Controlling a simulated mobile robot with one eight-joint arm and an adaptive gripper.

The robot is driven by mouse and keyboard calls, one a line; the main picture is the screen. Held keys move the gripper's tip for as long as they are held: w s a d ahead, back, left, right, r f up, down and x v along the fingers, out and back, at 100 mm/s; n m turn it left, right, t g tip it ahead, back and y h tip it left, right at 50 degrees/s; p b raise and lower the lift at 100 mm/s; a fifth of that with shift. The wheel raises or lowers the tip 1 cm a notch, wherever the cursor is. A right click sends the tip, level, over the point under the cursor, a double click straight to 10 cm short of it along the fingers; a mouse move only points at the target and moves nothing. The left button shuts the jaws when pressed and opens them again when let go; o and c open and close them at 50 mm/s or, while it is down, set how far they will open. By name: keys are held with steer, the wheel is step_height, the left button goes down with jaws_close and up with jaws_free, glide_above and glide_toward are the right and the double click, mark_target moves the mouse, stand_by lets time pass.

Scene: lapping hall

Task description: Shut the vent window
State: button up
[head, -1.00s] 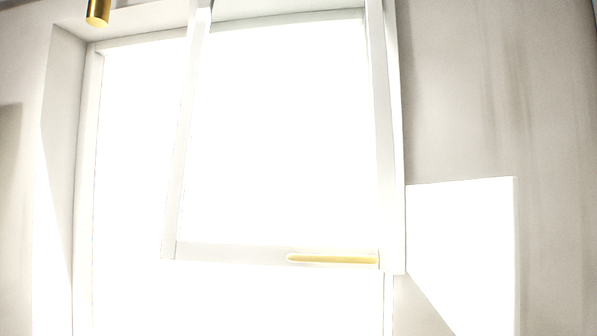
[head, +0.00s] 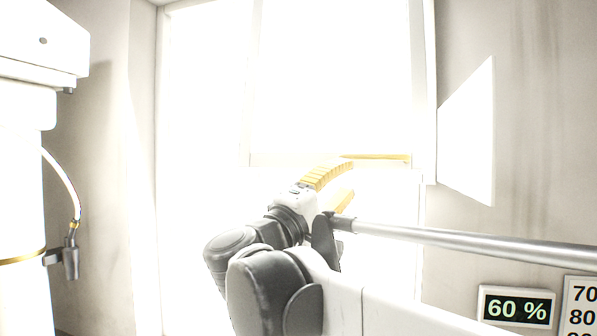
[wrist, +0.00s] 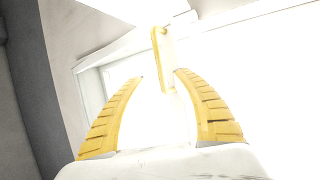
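The vent window (head: 330,80) is a bright, washed-out pane in a pale frame. Its sash looks tilted open, but the gap is hard to judge in the glare. A yellow bar handle (head: 380,157) lies along the right part of its bottom rail. My gripper (head: 350,177) has yellow ribbed fingers and is just left of and below the handle in the head view. In the wrist view my gripper (wrist: 159,76) is open and empty, with the handle (wrist: 158,50) between and beyond the fingertips. Contact is not seen.
A grey metal rod (head: 450,240) runs from the right edge to near my wrist; I cannot tell its depth. A display reading 60 % (head: 515,308) and a numbered panel (head: 582,305) are lower right. A white machine (head: 35,80) with a hose stands left.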

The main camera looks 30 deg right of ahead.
mark_target(369, 158)
steer(key=p+x, duration=0.3)
steer(key=x, duration=0.7)
steer(key=shift+r, duration=0.25)
steer(key=shift+w+d+r, duration=0.1)
steer(key=shift+w+d, duration=0.05)
steer(key=shift+d, duration=0.45)
steer(key=shift+a, duration=0.1)
jaws_close()
